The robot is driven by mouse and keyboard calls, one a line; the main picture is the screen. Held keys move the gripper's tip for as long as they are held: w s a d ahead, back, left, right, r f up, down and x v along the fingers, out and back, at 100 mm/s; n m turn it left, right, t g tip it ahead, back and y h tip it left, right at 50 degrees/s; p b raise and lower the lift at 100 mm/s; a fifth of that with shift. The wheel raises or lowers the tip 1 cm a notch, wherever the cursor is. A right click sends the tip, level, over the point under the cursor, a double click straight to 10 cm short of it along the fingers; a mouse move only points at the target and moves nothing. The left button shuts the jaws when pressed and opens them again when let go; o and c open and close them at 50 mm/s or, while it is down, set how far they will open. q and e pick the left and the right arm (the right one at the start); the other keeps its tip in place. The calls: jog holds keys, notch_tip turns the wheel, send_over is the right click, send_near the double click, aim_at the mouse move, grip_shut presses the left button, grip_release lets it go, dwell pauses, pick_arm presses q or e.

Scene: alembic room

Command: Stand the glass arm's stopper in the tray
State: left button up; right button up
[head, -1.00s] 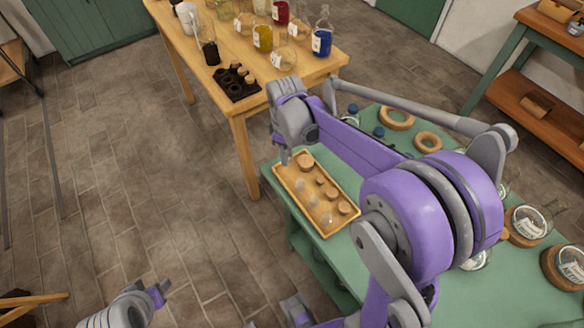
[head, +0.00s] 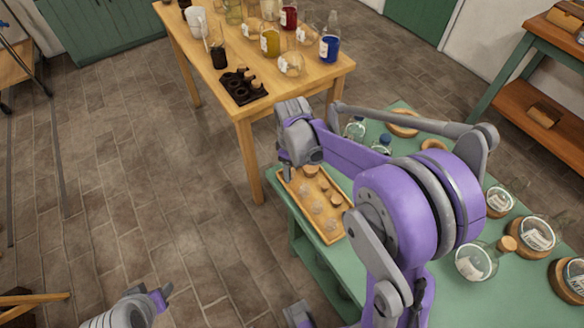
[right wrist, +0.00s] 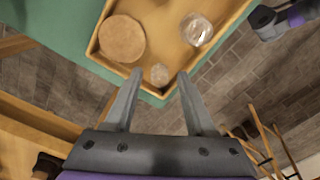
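The wooden tray (head: 330,238) lies on the near left corner of the green table and holds several cork and clear glass stoppers. My right gripper (head: 284,172) hangs at the tray's far left end, its fingertips partly hidden. In the right wrist view, its two fingers (right wrist: 159,76) are spread beside the tray rim (right wrist: 112,66). A small pale stopper (right wrist: 159,73) shows between the fingertips, apart from both. A wide cork stopper (right wrist: 122,38) and a round glass stopper (right wrist: 197,30) lie beyond. Which one belongs to the glass arm, I cannot tell. My left gripper (head: 160,297) is low at left, its fingers unclear.
A wooden table (head: 222,88) behind carries bottles, jars and a dark rack (head: 242,88). The floor at left is mostly clear.

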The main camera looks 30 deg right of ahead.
jog(key=shift+r, duration=0.3)
notch_tip(320, 180, up, 11)
jog(key=p, duration=0.1)
jog(key=s+a+f+m+t, duration=0.2)
jog(key=s+a+m, duration=0.1)
jog(key=s, duration=0.5)
jog(key=s+a+f+m+t, duration=0.2)
jog(key=s+a+m+t, duration=0.1)
jog(key=s, duration=0.6)
jog(key=shift+a+f+m, duration=0.25)
jog(key=shift+a+m, duration=0.1)
jog(key=shift+m, duration=0.05)
jog(key=shift+s, duration=0.1)
